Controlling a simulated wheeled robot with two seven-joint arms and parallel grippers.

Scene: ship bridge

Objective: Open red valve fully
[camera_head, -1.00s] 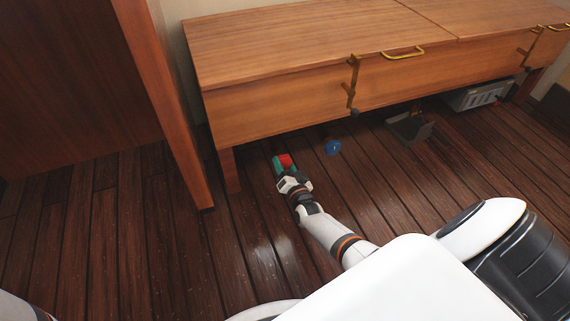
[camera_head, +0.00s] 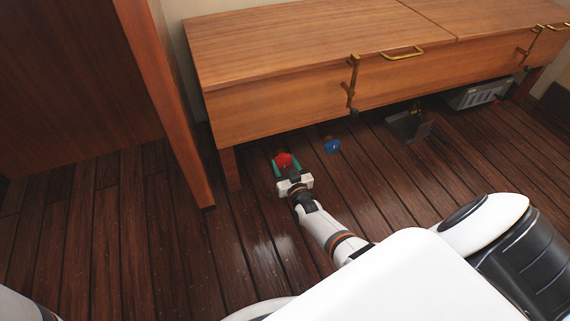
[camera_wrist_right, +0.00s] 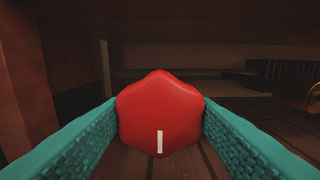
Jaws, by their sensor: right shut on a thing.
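The red valve (camera_head: 284,159) is under the left end of the wooden bench, just above the plank floor. My right gripper (camera_head: 286,166) reaches it from the front, with its teal fingers on either side of the valve. In the right wrist view, the red valve (camera_wrist_right: 160,112) fills the space between the two teal fingers, which touch its sides. A short white mark on its face points straight up and down, low on the face. The valve's stem is hidden behind it. My left gripper is not in view.
A blue valve (camera_head: 332,146) stands to the right of the red one. A dark open box (camera_head: 408,127) and a grey metal case (camera_head: 480,95) are further right under the bench (camera_head: 290,101). A wooden panel (camera_head: 178,120) stands at left. The floor in front is clear.

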